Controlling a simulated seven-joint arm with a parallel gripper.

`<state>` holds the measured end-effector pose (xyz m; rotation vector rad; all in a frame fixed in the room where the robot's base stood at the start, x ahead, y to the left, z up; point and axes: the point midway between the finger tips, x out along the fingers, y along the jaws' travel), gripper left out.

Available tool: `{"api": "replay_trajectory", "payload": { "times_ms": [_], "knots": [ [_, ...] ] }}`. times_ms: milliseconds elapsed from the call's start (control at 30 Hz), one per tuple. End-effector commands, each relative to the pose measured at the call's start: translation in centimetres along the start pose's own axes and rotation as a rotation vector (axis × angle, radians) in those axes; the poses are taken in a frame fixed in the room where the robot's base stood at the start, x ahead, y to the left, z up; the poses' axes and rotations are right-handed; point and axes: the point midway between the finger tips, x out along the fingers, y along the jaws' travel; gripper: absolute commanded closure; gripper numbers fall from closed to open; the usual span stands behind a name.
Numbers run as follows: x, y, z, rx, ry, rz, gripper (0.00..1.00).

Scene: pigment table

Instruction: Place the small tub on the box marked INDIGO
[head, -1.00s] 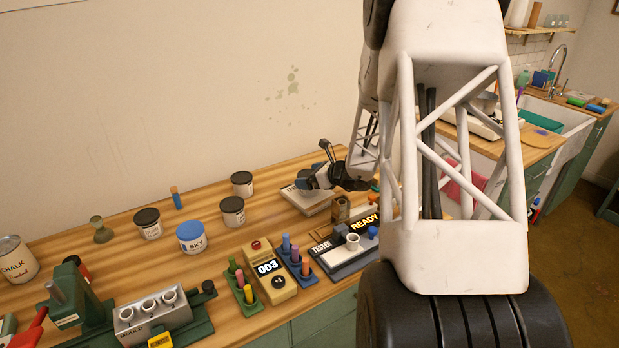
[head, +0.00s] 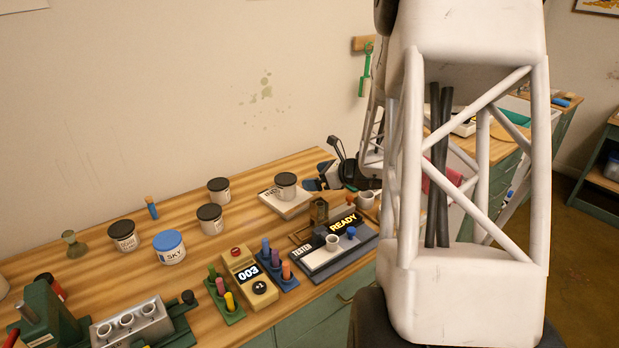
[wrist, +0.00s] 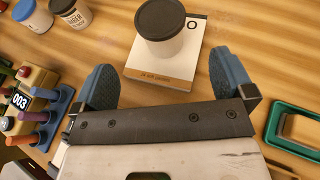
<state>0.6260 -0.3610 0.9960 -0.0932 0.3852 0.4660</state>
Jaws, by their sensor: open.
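A small white tub with a dark lid (head: 286,188) stands upright on a flat white box (head: 284,208) near the back of the bench. Only the start of the box's lettering shows in the head view, and a final "O" shows in the wrist view; the tub hides the rest. In the wrist view the tub (wrist: 168,45) sits on the box (wrist: 150,74), ahead of my gripper (wrist: 160,62). The two blue fingers are spread wide and do not touch the tub. In the head view my gripper (head: 322,178) is just right of the tub.
Several lidded tubs, including a blue-lidded SKY tub (head: 169,248), stand to the left. A tester (head: 325,254) reading READY and a device (head: 249,276) showing 003 are in front. A green-rimmed tray (wrist: 295,128) lies at right in the wrist view.

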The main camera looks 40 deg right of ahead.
Motion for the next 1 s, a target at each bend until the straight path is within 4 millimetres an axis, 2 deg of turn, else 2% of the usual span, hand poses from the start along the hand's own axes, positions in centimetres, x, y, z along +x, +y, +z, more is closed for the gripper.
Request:
{"api": "replay_trajectory", "payload": {
  "times_ms": [767, 867, 1000],
  "knots": [
    [-0.2, 0.3, 0.2, -0.008, 0.003, 0.006, 0.0],
    [0.0, 1.2, 0.8, -0.037, 0.013, 0.026, 0.0],
    [0.5, 4.1, 2.4, -0.13, 0.044, 0.086, 0.0]
  ]
}}
